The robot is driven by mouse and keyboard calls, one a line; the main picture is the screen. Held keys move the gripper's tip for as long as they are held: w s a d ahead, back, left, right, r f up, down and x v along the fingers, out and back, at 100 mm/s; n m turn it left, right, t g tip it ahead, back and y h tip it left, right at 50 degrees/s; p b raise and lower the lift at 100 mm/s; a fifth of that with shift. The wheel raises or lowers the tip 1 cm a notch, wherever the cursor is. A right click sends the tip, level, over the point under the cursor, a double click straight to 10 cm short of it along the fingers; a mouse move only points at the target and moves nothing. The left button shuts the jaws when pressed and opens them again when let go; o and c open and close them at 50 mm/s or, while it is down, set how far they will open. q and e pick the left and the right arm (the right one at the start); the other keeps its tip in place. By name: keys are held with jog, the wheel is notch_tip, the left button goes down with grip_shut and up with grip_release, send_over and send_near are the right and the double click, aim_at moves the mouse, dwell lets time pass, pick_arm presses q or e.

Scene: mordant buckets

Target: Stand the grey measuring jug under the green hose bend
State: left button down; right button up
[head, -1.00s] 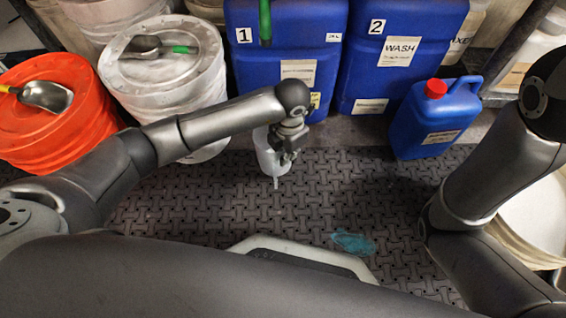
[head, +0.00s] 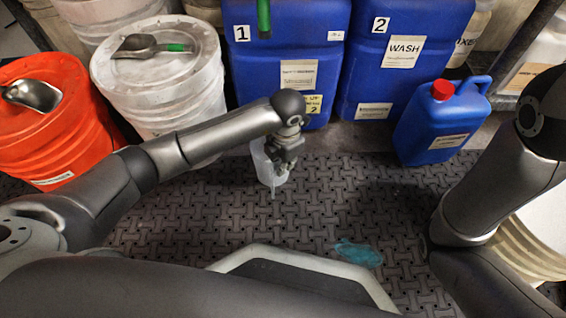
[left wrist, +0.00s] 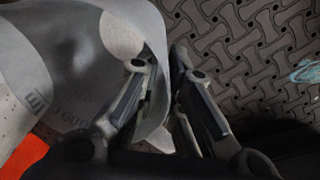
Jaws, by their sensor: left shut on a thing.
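The grey measuring jug (head: 264,165) is a translucent pale grey vessel, hanging above the dark floor in the head view. My left gripper (head: 285,160) is shut on it at its right side. In the left wrist view the jug (left wrist: 60,75) fills the left part, close up, with printed marks on its wall. The left gripper's fingers (left wrist: 160,65) close on its edge there. The green hose bend (head: 264,18) hangs at the top, in front of blue drum 1, above and apart from the jug. Its upper part is cut off. My right gripper is out of view.
Blue drums 1 (head: 285,60) and 2 (head: 400,65) stand at the back. A blue canister with a red cap (head: 440,120) stands right of them. White (head: 160,85) and orange (head: 50,120) buckets stand left. The black mat (head: 330,205) is mostly clear, with a teal patch.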

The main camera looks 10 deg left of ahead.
pick_arm(q)
jog(key=c, duration=1.5)
grip_release()
jog(key=shift+f, duration=0.1)
jog(key=shift+c, duration=0.2)
jog(key=r+p, duration=0.2)
jog(key=r, duration=0.1)
jog(key=r+p, duration=0.3)
jog(key=r, duration=0.1)
jog(key=r+p, duration=0.3)
jog(key=shift+s+d+r, duration=0.15)
jog(key=shift+d+r, duration=0.1)
jog(key=shift+r, duration=0.1)
jog(key=shift+r+p, duration=0.5)
jog(key=shift+r, duration=0.25)
jog(key=shift+s, duration=0.1)
